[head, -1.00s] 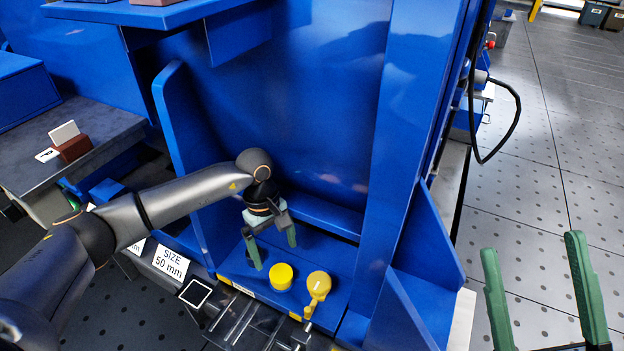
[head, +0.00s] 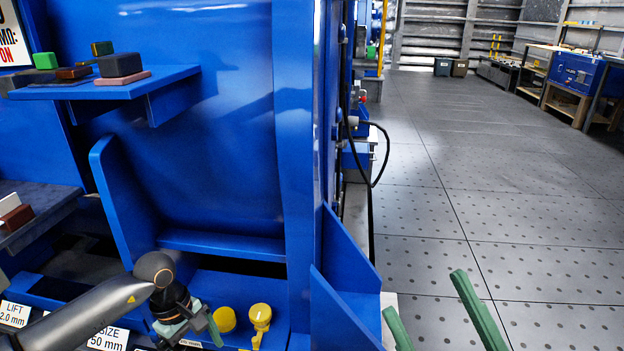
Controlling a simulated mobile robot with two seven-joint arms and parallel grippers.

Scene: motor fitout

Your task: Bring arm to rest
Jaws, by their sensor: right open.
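My right gripper (head: 424,293) is at the lower right, its two green fingers wide apart with only floor between them. My left arm comes in from the lower left. Its gripper (head: 192,334) is low in front of the blue fixture, just left of a yellow round cap (head: 224,319). One green finger shows clearly, standing away from the other side; the lower part is cut by the frame edge. No object shows in it. A yellow part with a round head (head: 260,317) stands right of the cap. Both yellow parts sit on the blue ledge, apart from the left gripper.
The tall blue fixture (head: 220,140) fills the left, with an upright gusset (head: 120,200) and a sloping one (head: 345,260). A blue shelf (head: 170,82) holds several small blocks. A black cable (head: 384,150) hangs at its right side. The perforated floor (head: 470,180) at right is clear.

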